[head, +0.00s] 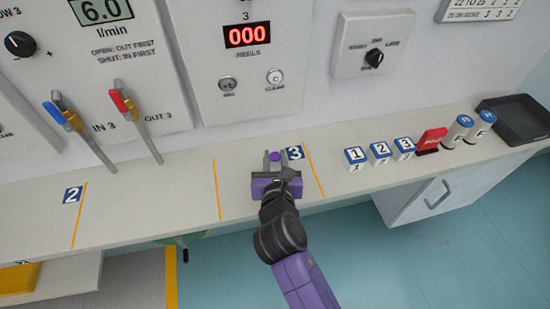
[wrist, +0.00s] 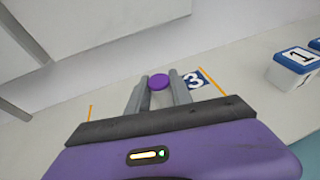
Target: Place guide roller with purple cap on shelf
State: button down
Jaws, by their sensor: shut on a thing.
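The guide roller's purple cap (wrist: 159,82) shows between my gripper's fingers in the wrist view, and it is a small purple dot (head: 275,156) in the head view. My gripper (head: 274,160) is shut on the roller, a finger on each side. The roller's body below the cap is hidden. The gripper is over the shelf (head: 150,190), in the section marked 3 between two orange lines. I cannot tell whether the roller touches the shelf.
The number 3 label (head: 295,153) lies just right of the fingers. Numbered blocks (head: 381,152), a red block (head: 430,140), blue-topped cylinders (head: 458,131) and a black tray (head: 515,120) stand to the right. Blue (head: 55,112) and red (head: 118,101) levers stick out at left.

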jog(key=shift+f, duration=0.1)
jog(key=c, duration=1.1)
grip_release()
jog(key=shift+c, duration=0.2)
jog(key=shift+s+r, duration=0.2)
jog(key=shift+r, duration=0.05)
jog(key=v, duration=1.1)
jog(key=shift+s, duration=0.3)
jog(key=shift+r, duration=0.1)
